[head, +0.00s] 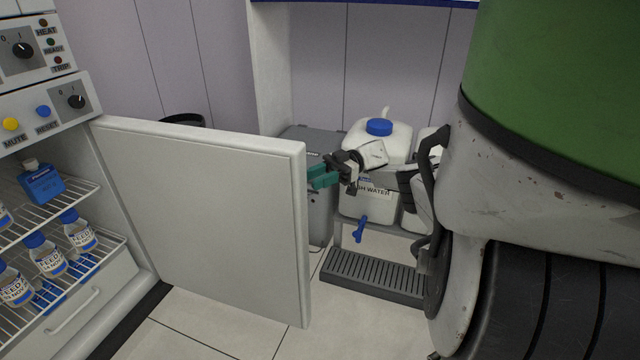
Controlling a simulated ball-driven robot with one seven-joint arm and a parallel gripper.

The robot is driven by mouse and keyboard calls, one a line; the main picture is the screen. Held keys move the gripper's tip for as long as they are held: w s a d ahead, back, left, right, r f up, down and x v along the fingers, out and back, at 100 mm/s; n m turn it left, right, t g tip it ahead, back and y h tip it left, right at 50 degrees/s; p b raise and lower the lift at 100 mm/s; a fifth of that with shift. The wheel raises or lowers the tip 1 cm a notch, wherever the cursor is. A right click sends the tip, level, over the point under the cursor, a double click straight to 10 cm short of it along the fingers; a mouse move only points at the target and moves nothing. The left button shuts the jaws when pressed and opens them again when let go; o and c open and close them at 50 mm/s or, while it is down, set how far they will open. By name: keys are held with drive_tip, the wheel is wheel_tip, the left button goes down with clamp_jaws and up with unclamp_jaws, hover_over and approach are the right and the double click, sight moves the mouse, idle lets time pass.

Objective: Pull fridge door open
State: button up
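The white fridge door (205,215) stands wide open. It swings out to the right from the fridge (75,235), and its flat inner face is towards me. My gripper (318,177), with teal fingers, is just past the door's free edge, partly behind it on the outer side. The fingertips are hidden by the door edge, so I cannot tell whether they are open, shut or touching the door. No handle shows on the visible side of the door.
Inside the fridge are wire shelves (88,262) with several blue-capped bottles (80,231) and a blue container (40,184). A white water canister (368,205) and a dark grated tray (375,276) stand behind my arm. Tiled floor (215,325) is clear before the door.

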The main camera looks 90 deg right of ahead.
drive_tip(key=shift+s+d+b, duration=0.35)
drive_tip(key=shift+s+b, duration=0.1)
drive_tip(key=shift+s, duration=0.05)
drive_tip(key=shift+c, duration=0.3)
